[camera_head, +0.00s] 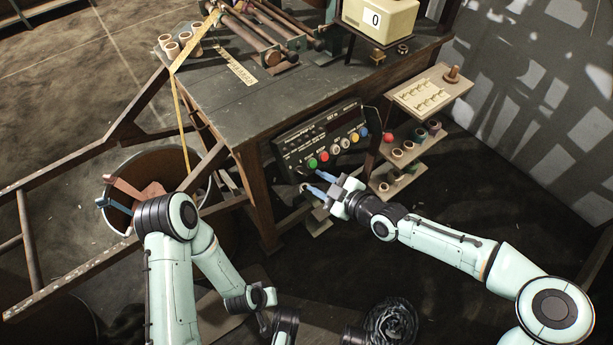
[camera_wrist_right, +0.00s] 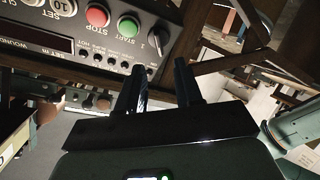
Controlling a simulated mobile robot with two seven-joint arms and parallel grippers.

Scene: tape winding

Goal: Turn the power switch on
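The dark control panel (camera_head: 320,138) is on the front of the bench. In the head view the knob is too small to make out clearly. My right gripper (camera_head: 311,182) is just below that end of the panel. In the right wrist view its fingers (camera_wrist_right: 158,76) are apart with nothing between them, short of the knob. My left gripper (camera_head: 263,318) is low at the bottom, its fingers unclear.
A red STOP button (camera_wrist_right: 97,16) is beside the green one. A shelf (camera_head: 400,178) with small spools is right of the panel, below a tray of small parts (camera_head: 432,92). The wooden bench leg (camera_head: 258,195) stands left of my right gripper. A round bin (camera_head: 158,160) is left.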

